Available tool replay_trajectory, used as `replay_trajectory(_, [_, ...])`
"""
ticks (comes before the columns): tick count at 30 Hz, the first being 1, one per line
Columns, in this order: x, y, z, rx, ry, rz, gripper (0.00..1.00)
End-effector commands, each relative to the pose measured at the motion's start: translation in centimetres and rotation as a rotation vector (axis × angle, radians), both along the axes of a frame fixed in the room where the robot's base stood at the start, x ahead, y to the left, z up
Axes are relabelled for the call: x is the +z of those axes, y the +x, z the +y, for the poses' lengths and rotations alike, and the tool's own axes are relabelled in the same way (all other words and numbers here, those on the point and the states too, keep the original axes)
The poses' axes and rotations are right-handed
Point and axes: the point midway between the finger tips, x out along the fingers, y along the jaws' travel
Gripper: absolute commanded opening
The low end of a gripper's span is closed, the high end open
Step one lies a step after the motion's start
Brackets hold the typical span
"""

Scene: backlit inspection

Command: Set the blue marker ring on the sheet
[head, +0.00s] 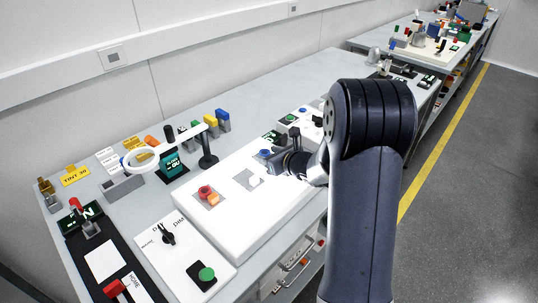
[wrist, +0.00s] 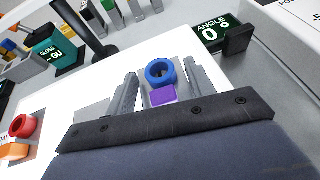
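The blue marker ring (wrist: 149,75) stands between my two fingertips in the wrist view, just beyond a purple block (wrist: 162,97). A gap shows on each side of it. In the head view the blue ring (head: 264,153) is at the tip of my gripper (head: 274,157), over the white panel (head: 240,222). My gripper (wrist: 163,79) is open around the ring, with nothing clamped. A plain white sheet (head: 104,259) lies on the black mat at the front left. I cannot tell whether it is the task's sheet.
A red ring (head: 205,191) and an orange block (head: 213,199) sit on the panel's left part. A ring lamp (head: 141,160) on a dark post (head: 207,147) stands behind the panel. A board with a green button (head: 206,274) lies at the front.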

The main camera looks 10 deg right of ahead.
Motion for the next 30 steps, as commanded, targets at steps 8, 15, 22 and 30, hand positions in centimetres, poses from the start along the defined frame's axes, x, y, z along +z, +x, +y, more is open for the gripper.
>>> replay_trajectory(8, [0.2,0.0,0.0,0.0,0.0,0.0,0.52])
replay_trajectory(15, [1.3,-2.0,-1.0,-0.003,0.0,-0.002,0.52])
replay_trajectory(22, [3.2,-6.0,-2.9,-0.005,-0.002,-0.003,0.52])
replay_trajectory(30, [4.6,-9.3,-4.4,-0.002,0.0,-0.002,0.52])
